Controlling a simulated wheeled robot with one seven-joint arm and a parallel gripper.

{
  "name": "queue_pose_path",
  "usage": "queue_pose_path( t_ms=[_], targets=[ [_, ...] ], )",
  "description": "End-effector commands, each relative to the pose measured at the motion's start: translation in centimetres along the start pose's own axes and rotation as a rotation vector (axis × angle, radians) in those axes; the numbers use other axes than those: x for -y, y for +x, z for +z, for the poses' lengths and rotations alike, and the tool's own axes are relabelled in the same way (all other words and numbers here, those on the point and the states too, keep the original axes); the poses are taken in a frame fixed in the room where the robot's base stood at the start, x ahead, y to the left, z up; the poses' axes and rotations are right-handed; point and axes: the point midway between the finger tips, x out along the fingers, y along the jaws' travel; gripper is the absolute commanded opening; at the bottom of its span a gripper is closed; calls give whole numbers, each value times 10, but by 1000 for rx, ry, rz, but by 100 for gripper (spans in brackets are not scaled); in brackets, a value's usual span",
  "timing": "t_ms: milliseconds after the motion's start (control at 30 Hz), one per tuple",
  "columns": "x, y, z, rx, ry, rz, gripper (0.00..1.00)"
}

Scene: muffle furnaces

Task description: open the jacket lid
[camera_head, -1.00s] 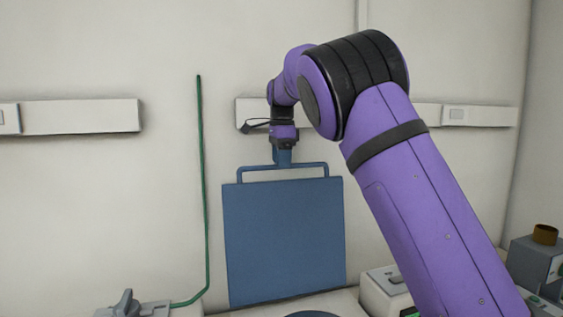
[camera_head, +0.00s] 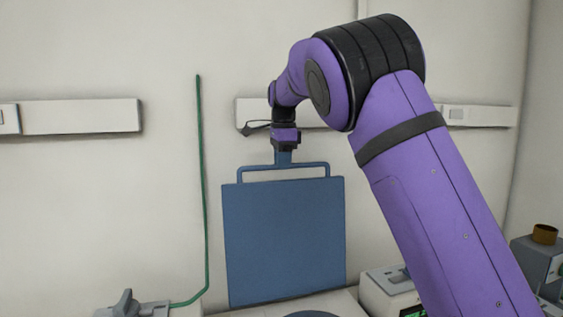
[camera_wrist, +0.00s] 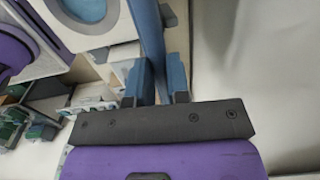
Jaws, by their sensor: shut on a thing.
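The jacket lid (camera_head: 284,240) is a blue square panel with a bar handle (camera_head: 310,168) along its top edge. In the head view it stands upright, its face toward the camera. My gripper (camera_head: 283,160) points down from above and is shut on the handle. In the wrist view my gripper's two blue fingers (camera_wrist: 158,85) are on either side of the lid (camera_wrist: 147,30), which shows edge-on as a blue strip. The fingers cover the part of the handle they hold.
A green cable (camera_head: 202,190) runs down the wall to a grey valve-like fitting (camera_head: 130,305) at left. A white device (camera_head: 385,290) stands right of the lid, and a grey box with a brown cup (camera_head: 544,234) is at far right. White rails (camera_head: 80,116) run along the wall.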

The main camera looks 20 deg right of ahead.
Motion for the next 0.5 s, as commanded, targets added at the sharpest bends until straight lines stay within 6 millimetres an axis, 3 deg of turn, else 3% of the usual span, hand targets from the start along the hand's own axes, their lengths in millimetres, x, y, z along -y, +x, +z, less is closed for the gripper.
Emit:
queue_pose_path(
  t_ms=[500],
  targets=[
    [-60, -9, 0, 4, -1, -63, 0]
  ],
)
